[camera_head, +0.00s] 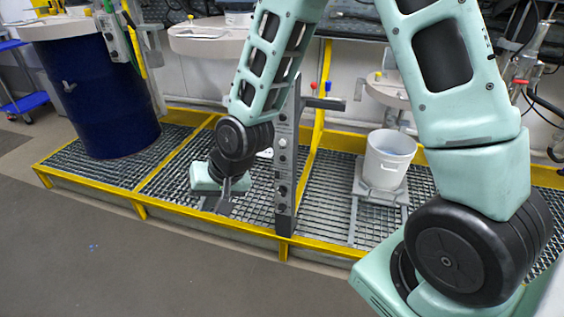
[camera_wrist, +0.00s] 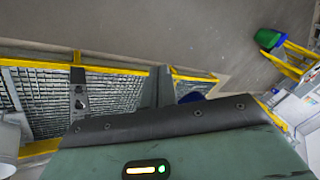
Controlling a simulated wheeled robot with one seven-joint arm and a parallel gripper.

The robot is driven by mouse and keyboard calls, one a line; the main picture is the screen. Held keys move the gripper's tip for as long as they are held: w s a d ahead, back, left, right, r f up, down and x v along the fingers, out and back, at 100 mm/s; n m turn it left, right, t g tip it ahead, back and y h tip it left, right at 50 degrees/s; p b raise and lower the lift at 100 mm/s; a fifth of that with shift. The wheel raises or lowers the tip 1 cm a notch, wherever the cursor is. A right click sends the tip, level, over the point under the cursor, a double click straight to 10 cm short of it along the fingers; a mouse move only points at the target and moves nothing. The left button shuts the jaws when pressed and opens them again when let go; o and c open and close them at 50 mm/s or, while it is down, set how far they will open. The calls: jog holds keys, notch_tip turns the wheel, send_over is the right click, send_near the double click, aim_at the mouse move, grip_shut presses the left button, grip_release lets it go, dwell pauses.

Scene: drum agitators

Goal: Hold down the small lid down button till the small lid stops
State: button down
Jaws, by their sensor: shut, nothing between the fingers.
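A grey upright post (camera_head: 286,150) with several small round buttons on its face stands at the yellow front rail. I cannot tell which is the small lid down button. The small lid (camera_head: 386,90), a beige disc, hangs above and behind a white bucket (camera_head: 388,160), apart from it. My gripper (camera_head: 224,203) is shut and empty, low over the grating to the left of the post, apart from it. Its fingertips are small and partly dark in the head view.
A large dark blue drum (camera_head: 100,95) stands at the left under a wide beige lid (camera_head: 72,27). A yellow rail (camera_head: 140,205) edges the raised grating. The grey floor (camera_head: 85,255) in front is clear. A green bin (camera_wrist: 267,39) shows at the wrist view's upper right.

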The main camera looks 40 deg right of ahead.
aim_at(283, 158)
jog(key=w+d+f+m+t, duration=0.6)
jog(key=w+d+f+m, duration=0.5)
jog(key=w, duration=0.1)
jog(key=d+f+m+t+h, duration=0.1)
jog(key=d+f+m+h, duration=0.2)
jog(key=d+m, duration=0.2)
jog(key=w+d+f+m+t+h+b, duration=0.1)
jog(key=d+f+m+h, duration=0.2)
jog(key=d, duration=0.6)
jog(key=shift+d+f+m+t+h, duration=0.15)
jog(key=shift+f+m+t+h, duration=0.2)
jog(key=shift+m, duration=0.85)
jog(key=shift+d+r+b, duration=0.1)
jog(key=shift+b, duration=0.2)
jog(key=shift+w+d+b, duration=0.25)
jog(key=shift+w+d, duration=0.65)
jog(key=shift+d, duration=0.2)
jog(key=shift+w+d+b, duration=0.25)
jog(key=shift+w+d, duration=0.65)
jog(key=shift+d, duration=0.25)
jog(key=shift+w+d+b, duration=0.25)
jog(key=shift+w+d, duration=0.65)
jog(key=shift+d, duration=0.2)
jog(key=shift+w+d, duration=0.25)
jog(key=shift+d, duration=0.05)
